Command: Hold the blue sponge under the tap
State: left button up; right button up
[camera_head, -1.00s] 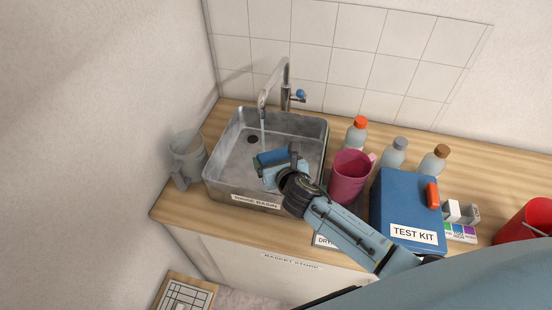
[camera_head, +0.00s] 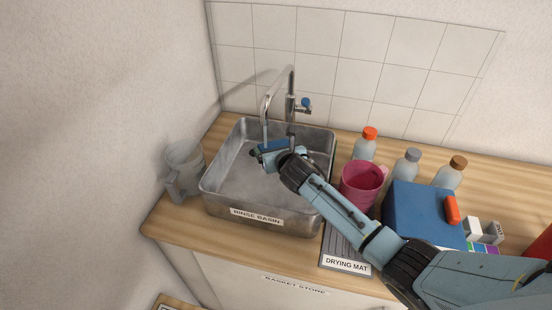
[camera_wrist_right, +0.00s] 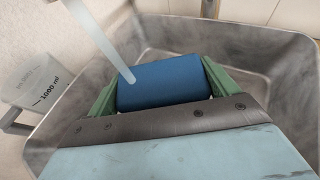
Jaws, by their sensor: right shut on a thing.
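The blue sponge (camera_head: 272,146) is in my right gripper (camera_head: 269,151), over the back part of the rinse basin (camera_head: 255,216). In the right wrist view the sponge (camera_wrist_right: 165,82) sits between the two green fingers of the gripper (camera_wrist_right: 160,88), which press on its ends. The tap (camera_head: 291,90) arches over the basin. A pale water stream (camera_head: 264,132) falls from its spout; in the wrist view the stream (camera_wrist_right: 100,36) meets the sponge's left part. My left gripper is not in view.
A clear jug (camera_head: 184,168) stands left of the basin. A pink mug (camera_head: 358,186), several bottles and a blue test kit box (camera_head: 415,212) stand to the right. The drying mat (camera_head: 347,263) lies in front of the mug. The tiled wall is close behind the tap.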

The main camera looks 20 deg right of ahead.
jog(key=shift+w, duration=0.2)
jog(key=shift+d, duration=0.15)
dwell(0.3)
jog(key=shift+s+d+p, duration=0.2)
jog(key=shift+d+p, duration=0.3)
jog(key=s+a+r+p, duration=0.3)
jog(key=s+p, duration=0.5)
jog(key=s, duration=0.3)
jog(key=shift+s+a, duration=0.2)
jog(key=shift+s, duration=0.1)
dwell(0.4)
